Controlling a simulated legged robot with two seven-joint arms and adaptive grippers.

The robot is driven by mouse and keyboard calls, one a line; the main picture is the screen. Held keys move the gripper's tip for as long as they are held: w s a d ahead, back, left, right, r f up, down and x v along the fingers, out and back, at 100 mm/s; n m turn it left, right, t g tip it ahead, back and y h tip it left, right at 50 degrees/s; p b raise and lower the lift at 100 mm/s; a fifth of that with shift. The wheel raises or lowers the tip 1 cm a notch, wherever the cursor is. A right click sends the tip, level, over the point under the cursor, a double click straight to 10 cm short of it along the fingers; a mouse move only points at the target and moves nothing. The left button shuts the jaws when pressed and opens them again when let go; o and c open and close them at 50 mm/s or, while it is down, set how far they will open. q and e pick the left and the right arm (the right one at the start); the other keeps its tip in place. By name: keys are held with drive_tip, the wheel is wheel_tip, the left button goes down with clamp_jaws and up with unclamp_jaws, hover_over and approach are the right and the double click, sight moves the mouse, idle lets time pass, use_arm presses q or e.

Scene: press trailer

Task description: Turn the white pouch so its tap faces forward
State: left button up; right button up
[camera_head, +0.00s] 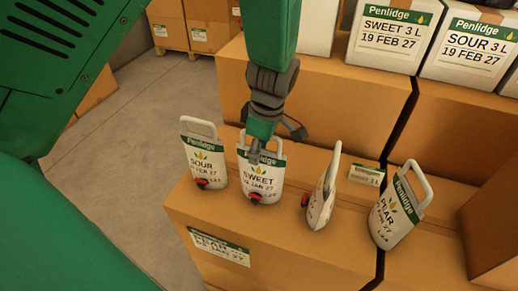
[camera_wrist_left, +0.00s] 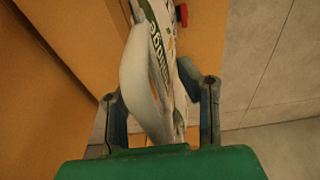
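Several white pouches with green Penlidge bands and loop handles stand on an orange box. The SOUR pouch (camera_head: 204,160) and the SWEET pouch (camera_head: 264,183) show printed faces and red taps. A third pouch (camera_head: 320,195) stands almost edge-on, its red tap at its left edge. The PEAR pouch (camera_head: 399,208) leans at the right. My left gripper (camera_head: 256,153) is at the top of the SWEET pouch, one finger in front of it. In the left wrist view, a pouch (camera_wrist_left: 158,65) with its handle is between the fingers; their contact is unclear. My right gripper is out of view.
Behind is a higher orange box (camera_head: 320,105) with white Penlidge cartons (camera_head: 392,37) on top. Grey floor (camera_head: 120,165) lies open at the left.

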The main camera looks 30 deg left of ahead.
use_arm(q)
drive_tip(key=shift+s+d, duration=0.1)
drive_tip(key=r, duration=0.2)
drive_tip(key=d+r, duration=0.1)
drive_tip(key=r, duration=0.5)
drive_tip(key=shift+w+d, duration=0.2)
drive_tip(key=shift+f, duration=0.1)
